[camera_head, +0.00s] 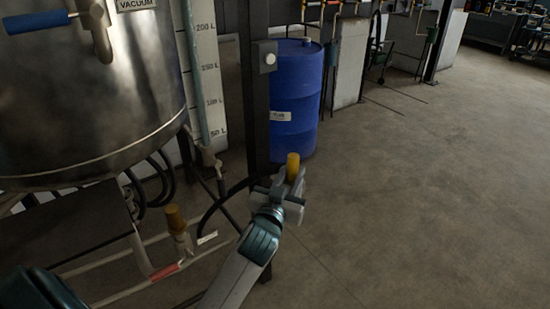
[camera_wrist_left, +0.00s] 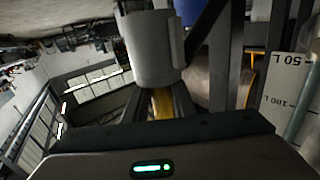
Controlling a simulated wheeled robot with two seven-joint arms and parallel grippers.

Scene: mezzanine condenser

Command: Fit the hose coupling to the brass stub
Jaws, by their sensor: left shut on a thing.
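My left gripper (camera_head: 288,187) is shut on a yellow, cylinder-shaped piece (camera_head: 293,167), which I take to be the hose coupling. My right gripper is not in view.
A steel vessel (camera_head: 80,100) fills the upper left. A blue drum (camera_head: 297,95) stands behind the dark post (camera_head: 254,90). A black hose (camera_head: 215,205) curves between the pipework and the gripper; where it ends is unclear. The floor (camera_head: 430,200) at right is clear.

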